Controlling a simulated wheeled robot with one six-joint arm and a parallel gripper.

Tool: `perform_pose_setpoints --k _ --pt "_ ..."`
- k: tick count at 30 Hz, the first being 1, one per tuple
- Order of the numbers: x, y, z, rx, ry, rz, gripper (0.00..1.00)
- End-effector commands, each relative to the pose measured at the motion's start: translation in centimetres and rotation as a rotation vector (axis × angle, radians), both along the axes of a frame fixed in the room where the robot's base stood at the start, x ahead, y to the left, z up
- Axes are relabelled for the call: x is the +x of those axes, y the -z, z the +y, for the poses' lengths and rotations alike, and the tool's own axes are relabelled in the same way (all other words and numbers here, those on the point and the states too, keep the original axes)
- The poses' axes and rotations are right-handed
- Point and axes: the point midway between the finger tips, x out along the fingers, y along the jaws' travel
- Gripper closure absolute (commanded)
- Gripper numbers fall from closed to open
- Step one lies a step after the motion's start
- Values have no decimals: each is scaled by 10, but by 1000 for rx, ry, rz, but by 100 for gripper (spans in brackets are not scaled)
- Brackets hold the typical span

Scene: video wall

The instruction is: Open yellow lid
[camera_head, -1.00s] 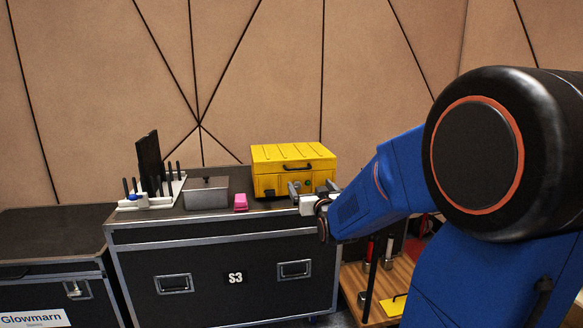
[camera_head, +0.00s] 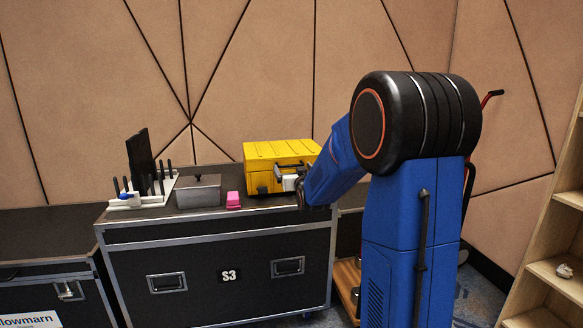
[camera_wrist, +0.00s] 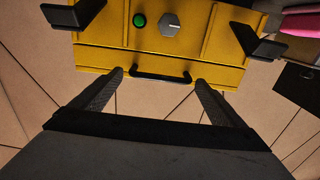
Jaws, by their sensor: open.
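The yellow case (camera_head: 278,152) stands shut on the black flight case, its lid (camera_head: 280,148) down. In the wrist view its yellow front (camera_wrist: 190,55) fills the top and appears upside down, with a green button (camera_wrist: 139,20), a grey knob (camera_wrist: 171,25) and a black lid handle (camera_wrist: 160,77). My gripper (camera_head: 289,181) is open in front of the case. In the wrist view its two dark fingers (camera_wrist: 160,76) point towards the case, one on each side of the handle. I cannot tell whether they touch it. My arm hides the case's lower right.
Left of the yellow case on the flight case (camera_head: 230,240) are a pink block (camera_head: 233,201), a grey lidded box (camera_head: 198,191) and a white rack (camera_head: 140,200) with dark upright tools. A wooden shelf (camera_head: 560,235) stands at the far right. The wall is close behind.

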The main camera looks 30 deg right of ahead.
Motion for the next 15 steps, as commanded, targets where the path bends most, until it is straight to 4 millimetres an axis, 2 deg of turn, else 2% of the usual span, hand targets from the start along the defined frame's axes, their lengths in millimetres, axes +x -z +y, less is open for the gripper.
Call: perform_pose_setpoints --k 6,15 --pt "24 0 -7 0 0 0 6" --pt "32 0 -9 0 0 0 6"
